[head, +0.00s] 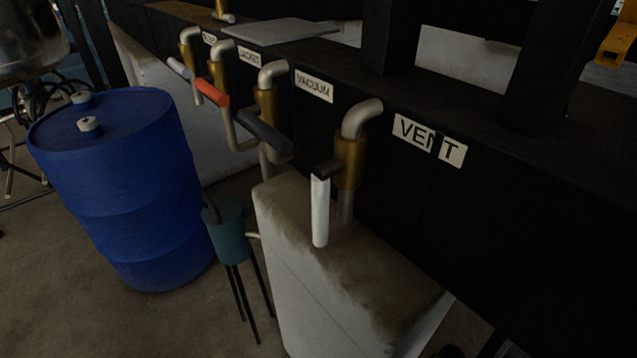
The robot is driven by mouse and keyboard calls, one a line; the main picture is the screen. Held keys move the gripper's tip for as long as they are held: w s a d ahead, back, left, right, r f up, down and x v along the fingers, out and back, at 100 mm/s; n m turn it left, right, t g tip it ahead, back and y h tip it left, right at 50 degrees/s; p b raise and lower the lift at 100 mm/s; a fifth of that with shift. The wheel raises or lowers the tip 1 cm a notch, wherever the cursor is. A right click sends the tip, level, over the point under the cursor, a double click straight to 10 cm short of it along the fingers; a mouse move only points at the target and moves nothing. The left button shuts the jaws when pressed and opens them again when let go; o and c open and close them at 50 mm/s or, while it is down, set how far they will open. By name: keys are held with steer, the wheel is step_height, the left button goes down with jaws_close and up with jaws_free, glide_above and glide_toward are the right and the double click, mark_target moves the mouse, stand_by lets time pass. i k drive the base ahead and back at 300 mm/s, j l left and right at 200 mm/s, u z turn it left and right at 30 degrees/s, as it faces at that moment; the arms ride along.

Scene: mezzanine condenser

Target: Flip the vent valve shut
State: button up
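The vent valve (349,160) is a brass body on a grey bent pipe, beside a VENT label (429,140) on the dark panel. Its white handle (320,210) hangs straight down from a dark pivot at the front left of the body. A dark strip crosses part of the label's lettering. My gripper is not in the head view.
More valves line the panel to the left: a dark-grey handle (264,132) near the VACUUM label, a red one (212,93) and a light-grey one. A pale block (300,265) stands below the vent valve. A blue drum (120,190) and teal tripod vessel (229,236) stand left.

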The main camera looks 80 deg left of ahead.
mark_target(321, 174)
steer(key=u, duration=2.4)
steer(key=j+u, duration=0.25)
steer(key=u, duration=0.15)
steer(key=j+u, duration=0.25)
steer(key=u, duration=0.2)
